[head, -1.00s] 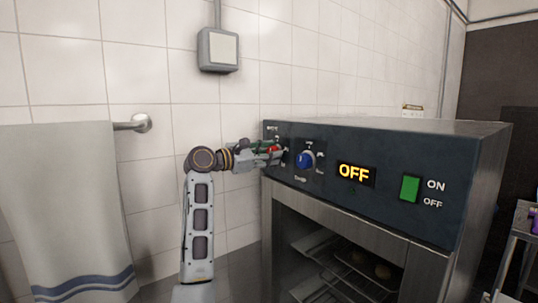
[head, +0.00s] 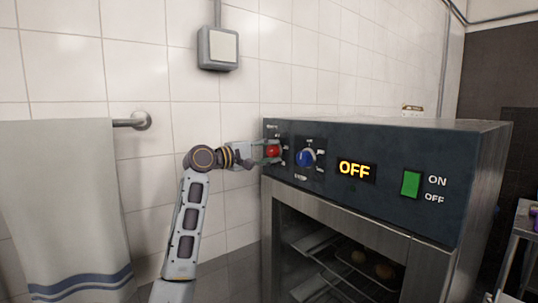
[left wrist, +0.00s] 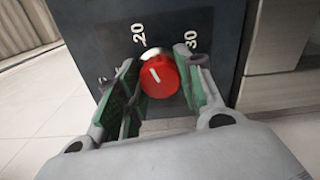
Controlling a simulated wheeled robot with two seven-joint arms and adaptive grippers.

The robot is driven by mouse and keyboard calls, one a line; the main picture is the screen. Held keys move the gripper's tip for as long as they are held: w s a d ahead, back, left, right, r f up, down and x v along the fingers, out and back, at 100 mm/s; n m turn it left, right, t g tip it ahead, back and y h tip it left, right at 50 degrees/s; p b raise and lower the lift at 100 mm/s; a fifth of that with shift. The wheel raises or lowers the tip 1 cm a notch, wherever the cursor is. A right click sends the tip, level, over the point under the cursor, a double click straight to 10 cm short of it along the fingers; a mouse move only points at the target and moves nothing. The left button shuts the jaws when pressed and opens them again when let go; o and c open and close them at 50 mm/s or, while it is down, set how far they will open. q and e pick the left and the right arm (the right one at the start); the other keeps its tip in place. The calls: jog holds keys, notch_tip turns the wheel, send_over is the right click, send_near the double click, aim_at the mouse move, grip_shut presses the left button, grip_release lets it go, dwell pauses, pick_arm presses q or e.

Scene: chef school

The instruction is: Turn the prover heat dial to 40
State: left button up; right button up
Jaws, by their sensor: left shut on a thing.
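The red heat dial (head: 273,151) is at the left end of the dark front panel of the prover (head: 385,145). In the left wrist view the red dial (left wrist: 160,76) has a white pointer line tilted to the upper left, towards the 20 side, with 30 to the upper right. The 40 mark is not in view. My left gripper (head: 268,154) is at the panel from the left, its green-padded fingers (left wrist: 155,88) on either side of the dial and shut on it. My right gripper is not in view.
A blue dial (head: 306,158) sits just right of the red one. Farther right are a display (head: 356,171) reading OFF and a green switch (head: 411,184). Racks (head: 345,255) show inside the prover below.

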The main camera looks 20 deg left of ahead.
pick_arm(q)
jog(key=m+b, duration=0.1)
jog(key=m, duration=0.6)
jog(key=shift+f, duration=0.15)
jog(key=shift+c, duration=0.2)
jog(key=m+b, duration=0.1)
jog(key=m, duration=0.3)
jog(key=m+b, duration=0.1)
jog(key=m, duration=0.2)
jog(key=shift+f, duration=0.1)
jog(key=m, duration=0.4)
jog(key=m+b, duration=0.1)
jog(key=m, duration=0.2)
jog(key=shift+f+m, duration=0.1)
jog(key=shift+m, duration=0.2)
jog(key=m, duration=0.6)
jog(key=shift+w, duration=0.1)
jog(key=shift+m, duration=0.3)
